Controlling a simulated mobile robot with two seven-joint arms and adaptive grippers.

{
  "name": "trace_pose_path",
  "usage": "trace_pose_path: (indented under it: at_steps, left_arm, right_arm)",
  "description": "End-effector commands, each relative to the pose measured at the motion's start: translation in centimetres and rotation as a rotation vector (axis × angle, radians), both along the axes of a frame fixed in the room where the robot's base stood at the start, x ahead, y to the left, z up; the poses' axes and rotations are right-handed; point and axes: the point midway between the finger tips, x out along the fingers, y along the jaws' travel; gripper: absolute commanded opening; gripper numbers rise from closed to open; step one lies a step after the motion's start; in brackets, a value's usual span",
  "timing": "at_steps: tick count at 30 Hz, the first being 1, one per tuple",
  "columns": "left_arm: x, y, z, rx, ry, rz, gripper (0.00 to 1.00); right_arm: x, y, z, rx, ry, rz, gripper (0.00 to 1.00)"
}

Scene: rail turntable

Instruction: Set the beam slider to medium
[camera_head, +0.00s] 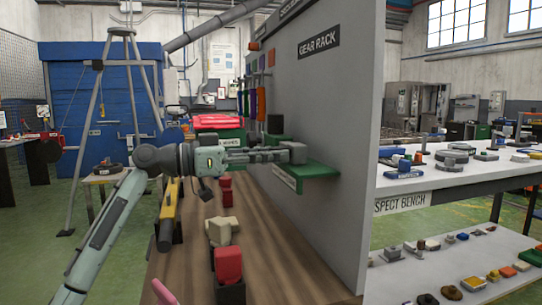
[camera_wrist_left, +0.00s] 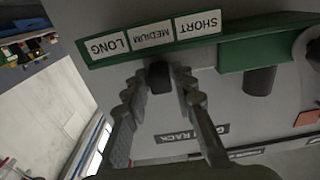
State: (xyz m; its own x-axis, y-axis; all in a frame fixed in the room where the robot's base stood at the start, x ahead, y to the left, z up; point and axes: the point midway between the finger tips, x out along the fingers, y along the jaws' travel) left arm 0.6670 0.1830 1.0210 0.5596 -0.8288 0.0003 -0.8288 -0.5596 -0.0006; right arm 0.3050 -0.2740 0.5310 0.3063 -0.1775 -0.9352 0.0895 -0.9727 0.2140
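The green beam rail (camera_head: 318,171) juts from the grey gear rack panel (camera_head: 335,110). In the left wrist view the rail (camera_wrist_left: 92,57) carries upside-down labels LONG, MEDIUM and SHORT, from left to right. The slider knob is a grey block (camera_head: 297,152) at the rail; it looks dark in the wrist view (camera_wrist_left: 160,77), level with the MEDIUM label. My left gripper (camera_head: 280,154) reaches it from the left, and its fingertips (camera_wrist_left: 160,80) flank the knob closely, seemingly shut on it. The knob's far side is hidden. My right gripper is not in view.
A wooden bench (camera_head: 272,260) runs below, with red and cream blocks and a yellow tool (camera_head: 168,215) on it. A dark cylinder (camera_head: 274,124) is near the panel behind the rail. The inspect bench (camera_head: 450,180) is right of the panel.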

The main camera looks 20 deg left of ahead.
Motion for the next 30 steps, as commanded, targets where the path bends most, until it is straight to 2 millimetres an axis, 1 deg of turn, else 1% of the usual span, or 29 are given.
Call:
trace_pose_path:
  at_steps: [1, 3, 11, 14, 17, 24, 30]
  left_arm:
    - [0.0, 0.0, 0.0, 0.0, 0.0, 0.0, 0.35]
    - [0.0, 0.0, 0.0, 0.0, 0.0, 0.0, 0.41]
    - [0.0, 0.1, 0.0, -0.001, 0.001, 0.0, 0.41]
    - [-0.3, 0.5, -0.1, 0.0, 0.001, 0.001, 0.41]
    - [-1.0, 1.7, -0.1, 0.001, 0.002, 0.003, 0.41]
    - [-3.9, 6.0, -0.2, 0.002, 0.003, 0.004, 0.41]
    - [-5.8, 8.8, -0.1, 0.0, 0.002, 0.002, 0.41]
  right_arm:
    - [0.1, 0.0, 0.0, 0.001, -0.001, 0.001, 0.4]
    - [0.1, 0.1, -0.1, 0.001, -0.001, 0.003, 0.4]
    - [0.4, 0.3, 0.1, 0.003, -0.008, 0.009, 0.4]
    - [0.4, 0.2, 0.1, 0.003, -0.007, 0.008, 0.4]
    - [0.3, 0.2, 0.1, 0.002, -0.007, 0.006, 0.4]
    - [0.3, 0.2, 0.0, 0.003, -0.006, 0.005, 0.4]
    - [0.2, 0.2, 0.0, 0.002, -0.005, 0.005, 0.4]
